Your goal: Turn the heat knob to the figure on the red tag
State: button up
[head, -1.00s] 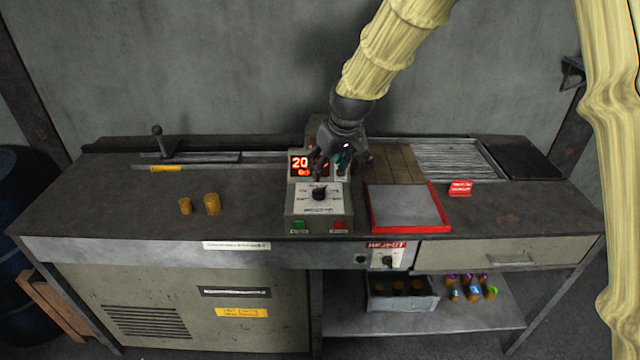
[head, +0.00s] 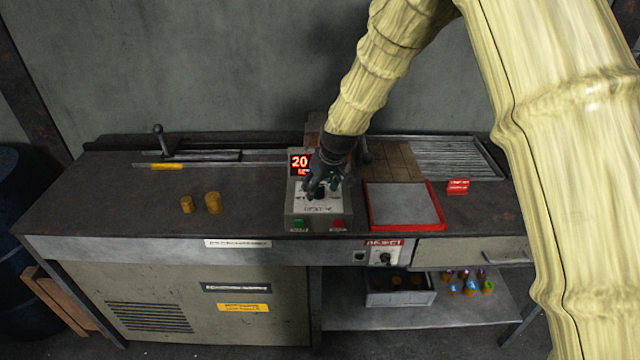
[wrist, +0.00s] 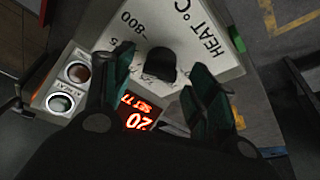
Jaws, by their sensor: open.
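The heat knob (wrist: 160,65) is a dark round knob on the pale panel of the control box (head: 318,216), beside the printed words "HEAT °C" and "800". My gripper (wrist: 158,72) is open above the panel. In the wrist view its two green-padded fingers lie on either side of the knob; I cannot tell whether they touch it. In the head view my gripper (head: 320,188) mostly covers the knob. The red display (head: 300,163) reads 20 on top, and "SET 77" seems to show in the wrist view. The red tag (head: 458,187) stands on the bench; its figure is too small to read.
Green (head: 299,225) and red (head: 338,225) buttons sit on the box's front. A red-rimmed tray (head: 440,222) is close on the right. Two brass-coloured cylinders (head: 212,203) stand on the left. Two round lamps or buttons (wrist: 60,103) show beside the display.

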jog(key=c, duration=1)
jog(key=shift+n, duration=0.3)
jog(key=n, duration=0.2)
jog(key=n+g+y+b, duration=0.1)
jog(key=n, duration=0.1)
jog(key=shift+w+d, duration=0.2)
jog(key=shift+w+n+g+y, duration=0.1)
jog(key=shift+n+g+y, duration=0.4)
jog(key=shift+n, duration=1)
jog(key=o, duration=1)
